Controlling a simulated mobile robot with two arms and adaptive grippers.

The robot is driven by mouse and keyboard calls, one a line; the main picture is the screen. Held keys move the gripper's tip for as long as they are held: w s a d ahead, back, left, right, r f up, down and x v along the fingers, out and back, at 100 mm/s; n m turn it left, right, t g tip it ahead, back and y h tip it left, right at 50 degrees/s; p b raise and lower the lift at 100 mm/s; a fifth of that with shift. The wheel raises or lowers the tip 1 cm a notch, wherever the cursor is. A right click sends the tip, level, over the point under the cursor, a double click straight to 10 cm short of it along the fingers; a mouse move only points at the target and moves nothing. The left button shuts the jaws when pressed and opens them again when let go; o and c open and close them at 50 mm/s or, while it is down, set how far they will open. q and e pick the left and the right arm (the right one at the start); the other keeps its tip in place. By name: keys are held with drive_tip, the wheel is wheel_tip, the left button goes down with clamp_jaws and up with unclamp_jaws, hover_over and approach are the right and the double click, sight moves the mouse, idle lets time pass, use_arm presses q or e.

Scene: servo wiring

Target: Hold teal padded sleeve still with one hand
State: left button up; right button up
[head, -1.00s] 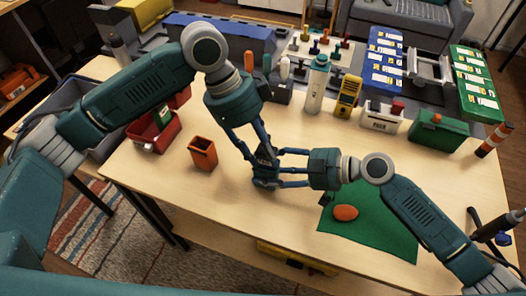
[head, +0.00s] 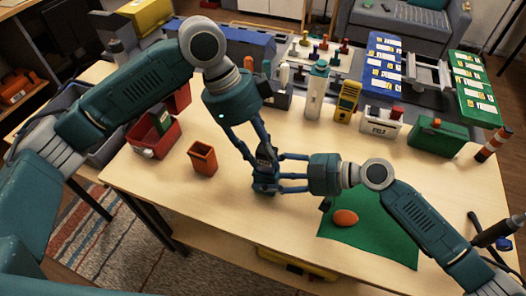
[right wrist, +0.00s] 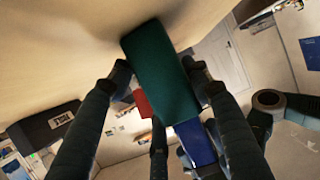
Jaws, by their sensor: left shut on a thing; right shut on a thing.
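The teal padded sleeve (right wrist: 160,75) is a dark teal block, seen large in the right wrist view. My right gripper (right wrist: 162,82) has one finger on each side of it and is shut on it. In the head view my right gripper (head: 279,172) comes in from the right, above the table. My left gripper (head: 260,152) reaches down from above to the same spot, and its fingers are shut at the sleeve. The fingers overlap there, so the sleeve is mostly hidden in the head view and its exact contact with the left fingertips is unclear.
A green mat (head: 375,240) with an orange oval object (head: 345,217) lies below my right arm. An orange cup (head: 202,158) and a red bin (head: 152,137) stand left. A white bottle (head: 316,90), a yellow device (head: 347,100) and a green case (head: 436,138) stand behind. The table's front middle is clear.

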use_arm(q)
drive_tip(key=shift+d+r, duration=0.1)
drive_tip(key=shift+r, duration=0.2)
use_arm(e)
drive_tip(key=shift+f, duration=0.15)
use_arm(q)
drive_tip(key=shift+r, duration=3.85)
use_arm(e)
drive_tip(key=o, duration=1.2)
drive_tip(key=shift+d, duration=0.1)
drive_tip(key=v, duration=1.2)
drive_tip(key=shift+s, duration=0.1)
